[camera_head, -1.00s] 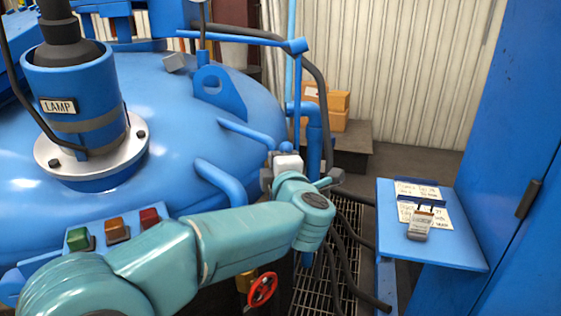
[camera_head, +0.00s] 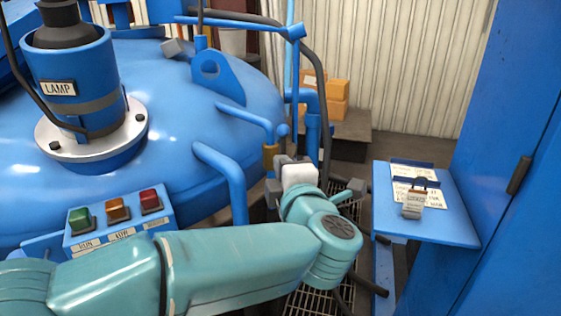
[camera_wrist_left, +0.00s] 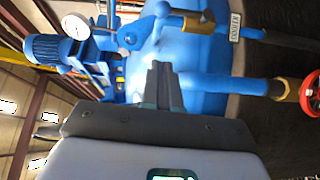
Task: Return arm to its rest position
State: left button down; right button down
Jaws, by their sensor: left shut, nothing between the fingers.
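My left arm (camera_head: 240,262) comes in from the lower left in the head view and reaches across in front of the large blue vessel (camera_head: 180,140). Its wrist, with a white block (camera_head: 300,176), is near the pipes at the vessel's right side. In the left wrist view, my left gripper (camera_wrist_left: 162,84) has its grey fingers together with nothing between them. They point toward the blue vessel and its pipes; whether they touch anything cannot be told. My right gripper is in neither view.
A button panel (camera_head: 118,222) with green, orange and red buttons is behind the arm. A blue shelf (camera_head: 450,228) with papers and a small tagged object (camera_head: 412,205) stands at right, beside a blue cabinet (camera_head: 520,180). A red valve wheel (camera_wrist_left: 311,95) shows in the wrist view.

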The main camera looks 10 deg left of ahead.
pick_arm(q)
jog(key=shift+s, duration=0.1)
jog(key=w+f+m+h+p, duration=0.2)
jog(key=f+m, duration=0.3)
jog(key=f, duration=0.2)
jog(key=w+f+m+h+p, duration=0.2)
jog(key=w+f+m+h, duration=0.15)
jog(key=f, duration=0.45)
jog(key=s+f+m+g+h+p, duration=0.2)
jog(key=s+f+m+g+p, duration=0.25)
jog(key=f, duration=0.95)
jog(key=s+f+m+g+h+p, duration=0.1)
jog(key=s+f+m+g, duration=0.3)
jog(key=s, duration=1)
jog(key=s+f+m+g+h+p, duration=0.1)
jog(key=s+f+m+g+h, duration=0.2)
jog(key=s+f+g, duration=0.3)
jog(key=s+f, duration=0.5)
jog(key=s, duration=0.3)
jog(key=shift+a+m+g, duration=0.2)
jog(key=shift+m+g, duration=0.15)
jog(key=shift+m, duration=0.05)
jog(key=shift+h, duration=0.25)
